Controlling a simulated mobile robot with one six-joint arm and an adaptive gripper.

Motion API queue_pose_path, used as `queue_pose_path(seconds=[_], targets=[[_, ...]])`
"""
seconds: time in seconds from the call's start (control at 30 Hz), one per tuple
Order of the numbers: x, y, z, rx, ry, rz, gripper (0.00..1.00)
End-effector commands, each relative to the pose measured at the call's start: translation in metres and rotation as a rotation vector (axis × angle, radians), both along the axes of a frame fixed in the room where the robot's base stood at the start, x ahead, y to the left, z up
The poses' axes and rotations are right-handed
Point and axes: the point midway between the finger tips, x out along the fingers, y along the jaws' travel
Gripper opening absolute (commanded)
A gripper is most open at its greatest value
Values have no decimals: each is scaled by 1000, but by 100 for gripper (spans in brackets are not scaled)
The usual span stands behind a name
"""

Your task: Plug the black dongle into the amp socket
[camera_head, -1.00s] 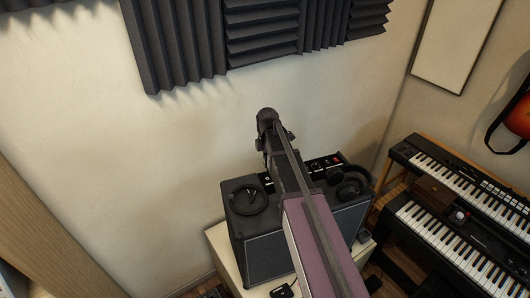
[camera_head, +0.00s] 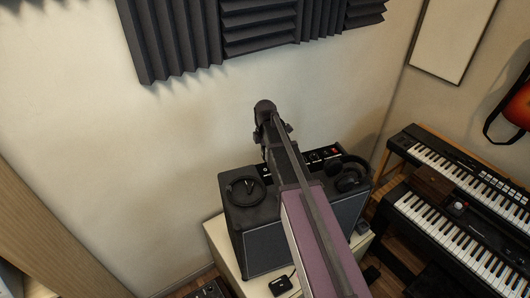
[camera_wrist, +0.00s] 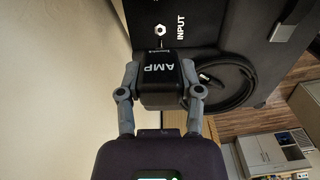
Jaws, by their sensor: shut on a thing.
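In the wrist view, my gripper (camera_wrist: 160,88) is shut on the black dongle (camera_wrist: 161,75), a dark block marked AMP, with a grey finger on either side. The dongle's far end points at the black panel of the amp (camera_wrist: 217,29). A round metal amp socket (camera_wrist: 159,31) marked INPUT shows just beyond it. A small bright tip shows between dongle and socket; I cannot tell if it touches. In the head view, the amp (camera_head: 262,246) stands against the wall and my arm hides the dongle and socket.
A coiled black cable (camera_head: 243,191) and headphones (camera_head: 350,175) lie on the amp top, on either side of my arm. The amp stands on a pale cabinet (camera_head: 217,238) holding a small black box (camera_head: 280,284). Keyboards (camera_head: 450,225) stand at the right.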

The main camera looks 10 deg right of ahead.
Motion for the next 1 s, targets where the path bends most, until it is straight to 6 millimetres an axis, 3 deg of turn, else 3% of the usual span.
queue_pose_path(seconds=[0.6, 1.0], targets=[[0, 1, -37, 0, 0, 1, 3], [0, 2, -45, 0, 0, 2, 3]])
